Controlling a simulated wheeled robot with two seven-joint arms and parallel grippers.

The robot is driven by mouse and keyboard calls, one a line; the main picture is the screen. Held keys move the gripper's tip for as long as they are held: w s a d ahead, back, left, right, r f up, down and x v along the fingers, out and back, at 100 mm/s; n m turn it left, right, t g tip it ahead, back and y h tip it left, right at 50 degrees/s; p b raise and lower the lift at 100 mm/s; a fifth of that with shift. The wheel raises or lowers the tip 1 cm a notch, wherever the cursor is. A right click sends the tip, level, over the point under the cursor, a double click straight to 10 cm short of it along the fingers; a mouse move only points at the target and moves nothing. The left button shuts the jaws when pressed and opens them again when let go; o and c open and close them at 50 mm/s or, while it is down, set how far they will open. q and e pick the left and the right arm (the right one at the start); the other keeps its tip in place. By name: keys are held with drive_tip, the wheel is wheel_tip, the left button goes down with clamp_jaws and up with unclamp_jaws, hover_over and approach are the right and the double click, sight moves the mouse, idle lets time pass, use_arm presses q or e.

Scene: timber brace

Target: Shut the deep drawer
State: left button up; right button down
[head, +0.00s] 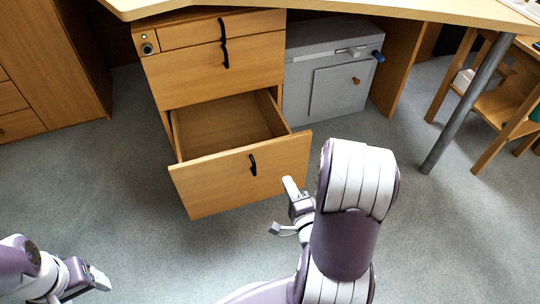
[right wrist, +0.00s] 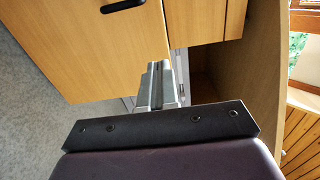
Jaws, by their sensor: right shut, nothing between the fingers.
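The deep drawer (head: 238,174) is the bottom drawer of the wooden cabinet and stands pulled well out, empty inside, with a black handle (head: 252,165) on its front. My right gripper (head: 290,186) is shut and empty, at the right end of the drawer front in the head view; whether it touches cannot be told. In the right wrist view the shut fingers (right wrist: 156,84) point at wooden panels, with a drawer front (right wrist: 95,45) and its dark handle (right wrist: 122,4) at upper left. My left gripper (head: 98,279) is low at the left, far from the drawer; its jaws are unclear.
The upper drawers (head: 214,68) of the cabinet are closed. A grey safe-like box (head: 330,75) stands right of it under the desk top (head: 420,8). A metal desk leg (head: 462,110) and wooden shelf unit (head: 505,100) are at the right. Carpet in front is clear.

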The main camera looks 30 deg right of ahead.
sight(271, 147)
drive_tip(key=b+x, duration=0.2)
drive_tip(key=x, duration=0.3)
drive_tip(key=b+x, duration=0.3)
drive_tip(key=x, duration=0.3)
drive_tip(key=shift+w+d+f, duration=0.15)
drive_tip(key=shift+f, duration=0.05)
drive_tip(key=shift+w+d+r+b, duration=0.1)
drive_tip(key=shift+w+r+b, duration=0.05)
drive_tip(key=shift+w+b, duration=0.25)
use_arm(q)
wheel_tip(271, 147, down, 6)
drive_tip(key=shift+f, duration=0.1)
use_arm(e)
drive_tip(key=shift+w, duration=0.15)
